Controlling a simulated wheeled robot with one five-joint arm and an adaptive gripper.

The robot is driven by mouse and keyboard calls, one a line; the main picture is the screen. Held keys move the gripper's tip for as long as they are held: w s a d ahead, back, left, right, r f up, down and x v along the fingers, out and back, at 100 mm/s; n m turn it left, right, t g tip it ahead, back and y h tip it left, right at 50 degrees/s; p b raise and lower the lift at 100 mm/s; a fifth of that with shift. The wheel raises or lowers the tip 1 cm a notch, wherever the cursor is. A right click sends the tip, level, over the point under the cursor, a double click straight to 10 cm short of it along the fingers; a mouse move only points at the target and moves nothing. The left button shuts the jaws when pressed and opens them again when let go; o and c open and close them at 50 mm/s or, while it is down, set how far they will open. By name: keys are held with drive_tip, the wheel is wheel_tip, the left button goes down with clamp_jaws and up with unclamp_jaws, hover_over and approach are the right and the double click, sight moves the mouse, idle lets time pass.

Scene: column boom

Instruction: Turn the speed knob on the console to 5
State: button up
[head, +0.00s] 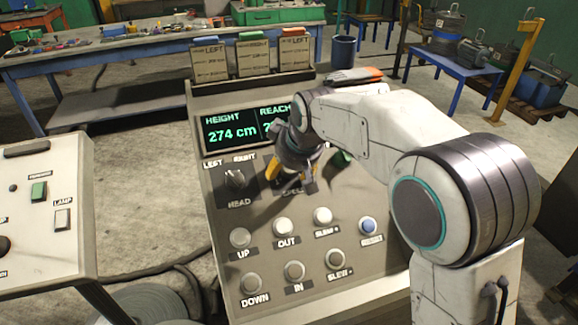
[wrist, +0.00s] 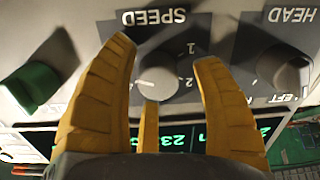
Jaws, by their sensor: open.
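The speed knob (wrist: 158,82) is a grey round knob on a dark plate with the label SPEED, seen upside down in the wrist view. The numbers 1 and 2 show beside it. I see no clear contact. In the head view my gripper (head: 286,172) points down over the console (head: 215,215) and hides the knob.
The head knob (head: 235,180) is left of my gripper. A green control (wrist: 30,86) lies on the other side. Several push buttons, among them a blue one (head: 368,226), sit on the lower panel. The display (head: 232,130) reads height 274 cm; its reach value is partly hidden.

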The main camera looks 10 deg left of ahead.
drive_tip(key=v, duration=1.2)
idle(0.4)
drive_tip(key=s+d+f+m+g+h, duration=0.25)
drive_tip(key=s+d+f, duration=0.35)
drive_tip(key=s+f, duration=0.5)
drive_tip(key=s+d+m+t+p, duration=0.1)
drive_tip(key=s+d+m, duration=0.4)
drive_tip(key=s+d, duration=0.7)
drive_tip(key=shift+s+d+f, duration=0.15)
drive_tip(key=shift+s+d, duration=0.2)
drive_tip(key=shift+d, duration=1.9)
